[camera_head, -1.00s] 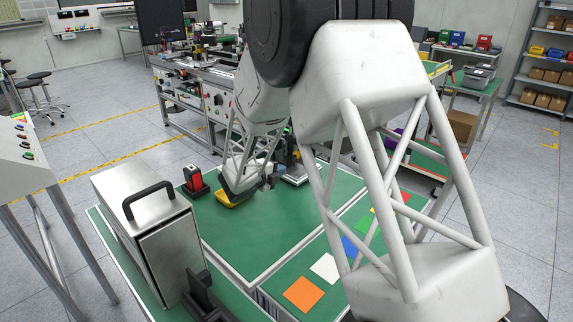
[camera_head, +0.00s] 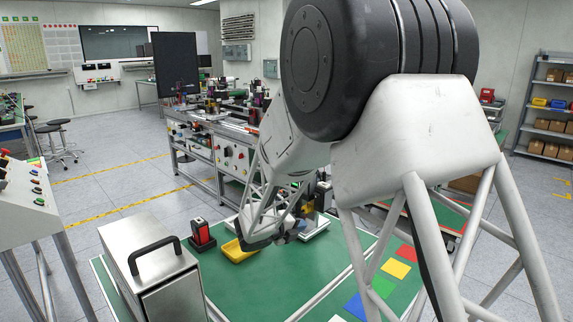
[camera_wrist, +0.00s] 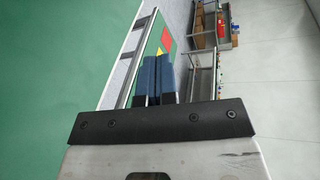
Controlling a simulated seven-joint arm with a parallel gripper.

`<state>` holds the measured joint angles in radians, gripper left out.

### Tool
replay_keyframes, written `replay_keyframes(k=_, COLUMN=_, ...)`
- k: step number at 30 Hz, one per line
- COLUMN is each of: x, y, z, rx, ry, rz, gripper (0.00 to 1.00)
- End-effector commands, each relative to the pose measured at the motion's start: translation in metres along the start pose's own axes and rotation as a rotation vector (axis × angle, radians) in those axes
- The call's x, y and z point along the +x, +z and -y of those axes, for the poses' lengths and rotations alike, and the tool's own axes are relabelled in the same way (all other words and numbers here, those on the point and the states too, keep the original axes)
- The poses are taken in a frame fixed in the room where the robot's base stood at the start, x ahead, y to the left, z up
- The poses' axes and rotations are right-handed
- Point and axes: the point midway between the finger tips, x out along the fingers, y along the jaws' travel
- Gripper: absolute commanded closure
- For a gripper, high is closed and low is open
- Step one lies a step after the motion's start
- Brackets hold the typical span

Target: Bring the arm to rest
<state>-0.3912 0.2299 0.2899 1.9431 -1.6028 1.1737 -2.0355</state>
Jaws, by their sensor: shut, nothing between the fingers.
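My arm rises across the right half of the head view, with a dark round joint at the top and pale lattice links. Its far part bends down over the green table (camera_head: 245,292). My gripper (camera_wrist: 156,76) shows in the wrist view, its two blue fingers side by side and shut with nothing between them. It appears above the table's edge, near a red and a yellow square. In the head view the fingers cannot be made out clearly.
On the table are a metal box with a black handle (camera_head: 155,275), a red-and-black device (camera_head: 202,235) and a yellow tray (camera_head: 236,252). Blue, green, yellow (camera_head: 396,268) and red squares lie at right. A control console (camera_head: 28,205) stands left; a workstation (camera_head: 225,135) stands behind.

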Motion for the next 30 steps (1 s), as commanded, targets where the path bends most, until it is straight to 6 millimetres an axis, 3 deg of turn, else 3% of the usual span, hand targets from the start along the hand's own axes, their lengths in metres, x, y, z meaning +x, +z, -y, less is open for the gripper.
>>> replay_keyframes(k=3, x=0.001, y=-0.028, z=0.028, rx=0.164, ry=0.03, rz=-0.072, gripper=1.0)
replay_keyframes(k=12, x=-0.007, y=-0.102, z=0.084, rx=0.621, ry=0.081, rz=-0.276, gripper=1.0)
replay_keyframes(k=21, x=-0.026, y=-0.176, z=0.126, rx=1.079, ry=0.087, rz=-0.492, gripper=1.0)
replay_keyframes(k=30, x=-0.055, y=-0.244, z=0.155, rx=1.533, ry=0.047, rz=-0.721, gripper=1.0)
